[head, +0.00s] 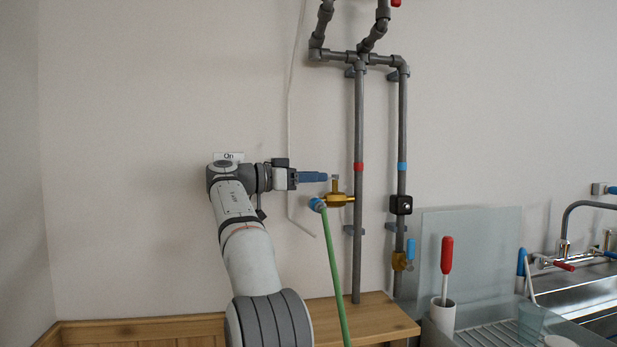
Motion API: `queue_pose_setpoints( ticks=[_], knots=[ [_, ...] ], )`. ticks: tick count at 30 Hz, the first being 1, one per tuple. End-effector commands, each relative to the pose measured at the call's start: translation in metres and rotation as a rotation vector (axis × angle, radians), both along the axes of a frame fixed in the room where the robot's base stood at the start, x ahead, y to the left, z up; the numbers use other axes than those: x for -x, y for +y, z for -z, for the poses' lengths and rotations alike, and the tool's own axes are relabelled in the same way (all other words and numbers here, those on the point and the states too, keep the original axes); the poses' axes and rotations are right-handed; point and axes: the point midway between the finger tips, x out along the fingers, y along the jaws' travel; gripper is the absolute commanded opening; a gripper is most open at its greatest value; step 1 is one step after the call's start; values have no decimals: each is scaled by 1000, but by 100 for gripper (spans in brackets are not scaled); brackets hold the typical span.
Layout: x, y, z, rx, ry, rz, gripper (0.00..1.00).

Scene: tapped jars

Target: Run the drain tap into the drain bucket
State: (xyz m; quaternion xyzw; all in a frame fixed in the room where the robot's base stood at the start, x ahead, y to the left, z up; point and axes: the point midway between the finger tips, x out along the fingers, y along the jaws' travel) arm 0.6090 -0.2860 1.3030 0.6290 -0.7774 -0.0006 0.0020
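A brass tap (341,199) sits on the grey pipe with the red band, its outlet pointing left. A blue lever (312,177) stands above it and lies level, pointing left from the tap's stem. My gripper (294,179) is at the lever's left end. The fingers are too small to tell whether they are closed on it. A blue hose fitting (317,204) is at the tap's outlet, and a green hose (334,270) runs down from it out of the picture. No bucket is in view.
A wooden ledge (385,318) lies below. At the right are a red-handled tool (447,255) in a white holder, a glass panel (480,235) and a sink (600,300).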

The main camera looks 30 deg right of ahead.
Motion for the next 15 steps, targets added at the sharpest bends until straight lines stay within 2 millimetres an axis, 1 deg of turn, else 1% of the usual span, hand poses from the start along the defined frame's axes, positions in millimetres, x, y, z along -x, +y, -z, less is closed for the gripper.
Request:
queue_pose_setpoints(
  ticks=[1,2,10,13,15],
  knots=[
    [1,0,-1,-1,-1,2,38],
    [1,0,-1,-1,-1,2,40],
    [2,-1,-3,-2,-2,5,40],
    [2,-1,-12,-1,-3,5,40],
    [1,-1,-23,-1,-4,5,40]
  ],
)
